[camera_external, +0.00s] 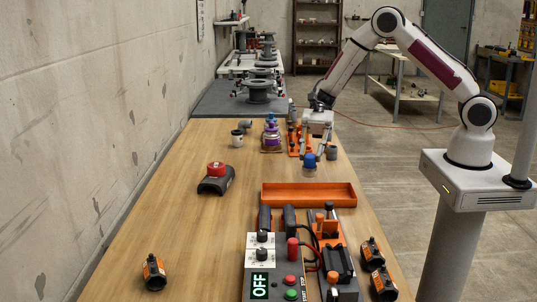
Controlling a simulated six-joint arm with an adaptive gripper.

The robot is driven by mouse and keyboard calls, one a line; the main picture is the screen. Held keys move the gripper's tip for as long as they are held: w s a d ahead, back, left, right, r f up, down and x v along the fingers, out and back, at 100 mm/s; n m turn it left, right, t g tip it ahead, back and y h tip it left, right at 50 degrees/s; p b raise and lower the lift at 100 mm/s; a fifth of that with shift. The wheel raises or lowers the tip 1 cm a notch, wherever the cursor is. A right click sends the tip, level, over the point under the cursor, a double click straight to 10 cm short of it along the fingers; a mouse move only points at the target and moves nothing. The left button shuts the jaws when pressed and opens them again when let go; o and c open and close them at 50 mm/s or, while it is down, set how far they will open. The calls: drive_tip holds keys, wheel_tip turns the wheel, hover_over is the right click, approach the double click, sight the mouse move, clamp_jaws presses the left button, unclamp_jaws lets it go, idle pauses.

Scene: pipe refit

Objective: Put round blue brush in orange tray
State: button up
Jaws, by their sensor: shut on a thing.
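The round blue brush (309,162) shows as a small blue, rounded shape in the external view, beyond the orange tray and near the table's right edge. My gripper (314,153) points down at it and is shut on it. The fingers hide part of the brush, and I cannot tell whether it touches the table. The orange tray (268,198) is long and shallow, lies across the table nearer the camera, and looks empty.
A control box (263,258) reading OFF and a tool unit stand just in front of the tray. Purple-capped bottles (271,138) and grey fittings (333,153) stand near my gripper. A dark saddle with a red cap (216,170) sits left. The table's left front is mostly clear.

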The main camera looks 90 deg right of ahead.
sight(310, 174)
drive_tip(key=shift+f, duration=1.9)
drive_tip(key=shift+f, duration=1.85)
drive_tip(key=shift+f, duration=0.2)
drive_tip(key=o, duration=1.1)
drive_tip(key=shift+r, duration=0.2)
drive_tip(key=shift+d, duration=0.2)
drive_tip(key=v, duration=1.1)
drive_tip(key=shift+d+r, duration=0.25)
drive_tip(key=shift+r, duration=0.05)
